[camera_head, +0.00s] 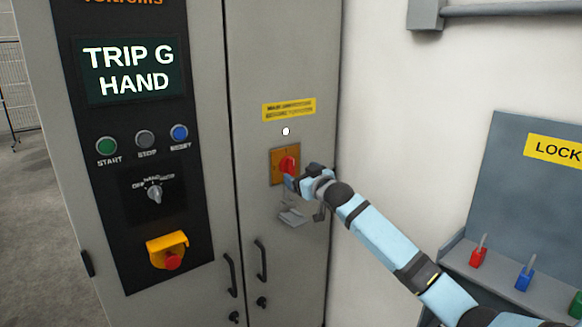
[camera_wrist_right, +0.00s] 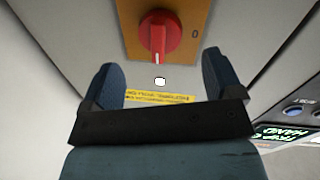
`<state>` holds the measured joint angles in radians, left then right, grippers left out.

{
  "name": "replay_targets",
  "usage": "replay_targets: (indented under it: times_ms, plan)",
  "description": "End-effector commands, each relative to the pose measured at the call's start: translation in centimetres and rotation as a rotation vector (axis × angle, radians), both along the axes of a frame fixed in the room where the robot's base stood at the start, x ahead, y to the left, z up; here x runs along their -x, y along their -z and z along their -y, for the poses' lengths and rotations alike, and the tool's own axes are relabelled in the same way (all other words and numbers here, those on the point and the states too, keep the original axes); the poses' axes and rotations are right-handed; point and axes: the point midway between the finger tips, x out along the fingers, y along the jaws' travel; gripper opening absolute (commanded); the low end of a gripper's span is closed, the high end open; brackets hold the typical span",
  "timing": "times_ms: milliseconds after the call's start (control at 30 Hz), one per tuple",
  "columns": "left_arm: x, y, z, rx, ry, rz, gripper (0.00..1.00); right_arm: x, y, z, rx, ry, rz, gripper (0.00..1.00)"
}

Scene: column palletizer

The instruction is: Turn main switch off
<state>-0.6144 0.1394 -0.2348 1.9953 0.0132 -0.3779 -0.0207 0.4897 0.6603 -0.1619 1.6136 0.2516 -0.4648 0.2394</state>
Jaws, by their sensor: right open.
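The main switch is a red rotary handle (camera_head: 287,164) on an orange-yellow plate (camera_head: 277,178) on the right cabinet door. In the right wrist view the red handle (camera_wrist_right: 160,38) shows at the top centre, with a white mark on its lower part and a "0" on the plate to its right. My right gripper (camera_head: 291,180) is at the handle's lower right in the head view. In the wrist view its two fingers (camera_wrist_right: 164,82) are spread apart with nothing between them, and the handle lies beyond their tips. Whether they touch it cannot be told. My left gripper is not in view.
A yellow warning label (camera_head: 289,109) and a white lamp (camera_head: 286,131) sit above the switch. The left door carries a panel with start, stop and reset buttons, a selector (camera_head: 154,191) and an emergency stop (camera_head: 172,260). A lockout board (camera_head: 520,190) with coloured padlocks stands at right.

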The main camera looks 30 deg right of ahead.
Motion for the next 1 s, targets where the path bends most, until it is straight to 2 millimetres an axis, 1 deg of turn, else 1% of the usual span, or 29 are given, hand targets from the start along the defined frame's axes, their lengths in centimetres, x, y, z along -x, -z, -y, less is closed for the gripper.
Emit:
replay_targets:
  times_ms: [33, 100, 200, 300, 467, 733, 933, 967, 1000]
  plan:
    - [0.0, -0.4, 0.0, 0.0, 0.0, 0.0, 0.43, -1.2, -0.4, 0.0, -0.001, 0.001, 0.002, 0.85]
    - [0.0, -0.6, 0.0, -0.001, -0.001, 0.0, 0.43, -2.5, -0.3, 0.1, -0.003, 0.001, 0.001, 0.85]
    - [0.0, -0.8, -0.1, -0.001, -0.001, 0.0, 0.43, -4.1, -0.2, 0.2, -0.002, 0.001, -0.001, 0.85]
    - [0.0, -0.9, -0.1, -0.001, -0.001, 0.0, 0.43, -5.2, -0.1, 0.2, -0.001, 0.0, 0.0, 0.85]
    - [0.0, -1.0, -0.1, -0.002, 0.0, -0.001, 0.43, -6.0, 0.0, 0.2, -0.001, -0.001, 0.001, 0.85]
    - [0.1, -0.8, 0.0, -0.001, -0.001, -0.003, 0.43, -6.1, 0.1, 0.2, 0.0, -0.001, 0.0, 0.85]
    - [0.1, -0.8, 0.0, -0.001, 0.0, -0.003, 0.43, -6.1, 0.1, 0.2, 0.0, -0.001, 0.0, 0.39]
    - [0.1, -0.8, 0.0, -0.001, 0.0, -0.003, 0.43, -6.1, 0.1, 0.2, 0.0, -0.001, 0.0, 0.36]
    - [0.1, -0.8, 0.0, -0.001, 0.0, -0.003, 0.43, -6.1, 0.1, 0.2, 0.0, -0.001, 0.0, 0.36]
